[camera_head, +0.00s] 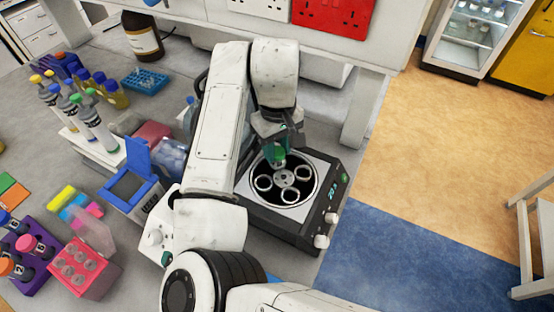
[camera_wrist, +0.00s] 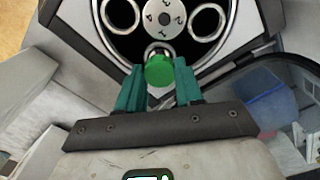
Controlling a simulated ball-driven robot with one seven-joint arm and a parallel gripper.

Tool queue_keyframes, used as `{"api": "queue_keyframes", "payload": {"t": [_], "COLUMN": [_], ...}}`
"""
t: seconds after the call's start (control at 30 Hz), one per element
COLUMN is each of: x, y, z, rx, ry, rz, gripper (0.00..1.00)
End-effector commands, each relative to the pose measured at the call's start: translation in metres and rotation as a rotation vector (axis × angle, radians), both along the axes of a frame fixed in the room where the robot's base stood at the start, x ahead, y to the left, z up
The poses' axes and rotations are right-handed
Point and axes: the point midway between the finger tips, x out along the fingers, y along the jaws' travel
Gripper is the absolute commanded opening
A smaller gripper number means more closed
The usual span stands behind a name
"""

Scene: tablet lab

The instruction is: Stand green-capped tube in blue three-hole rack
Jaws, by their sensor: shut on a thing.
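My gripper (camera_wrist: 158,74) has its teal fingers shut on the green-capped tube (camera_wrist: 160,70), with the green cap between the fingertips. In the head view, my gripper (camera_head: 276,150) is over the back part of the open centrifuge (camera_head: 303,213), and the cap (camera_head: 278,158) shows there. The tube's body is hidden below the cap, so I cannot tell how far it sits in a rotor hole. A blue rack with holes (camera_head: 146,82) stands at the back left, by a brown bottle; its hole count is too small to tell.
A white rack of capped tubes (camera_head: 88,148), a blue-framed device (camera_head: 130,187), a pink rack (camera_head: 78,270) and a purple rack (camera_head: 35,272) crowd the left bench. The brown bottle (camera_head: 142,38) stands at the back. Open floor lies to the right.

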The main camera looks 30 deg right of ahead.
Motion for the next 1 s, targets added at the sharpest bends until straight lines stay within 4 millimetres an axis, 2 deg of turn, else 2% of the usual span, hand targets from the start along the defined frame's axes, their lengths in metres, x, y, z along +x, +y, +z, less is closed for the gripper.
{"api": "queue_keyframes", "payload": {"t": [0.1,0.47,1.0], "x": [0.0,0.0,0.0], "y": [0.0,0.0,0.0], "z": [0.0,0.004,0.042], "rx": [0.0,0.0,-0.001], "ry": [0.0,0.0,-0.001], "rz": [0.0,0.0,0.0], "gripper": [0.16,0.16,0.16]}}
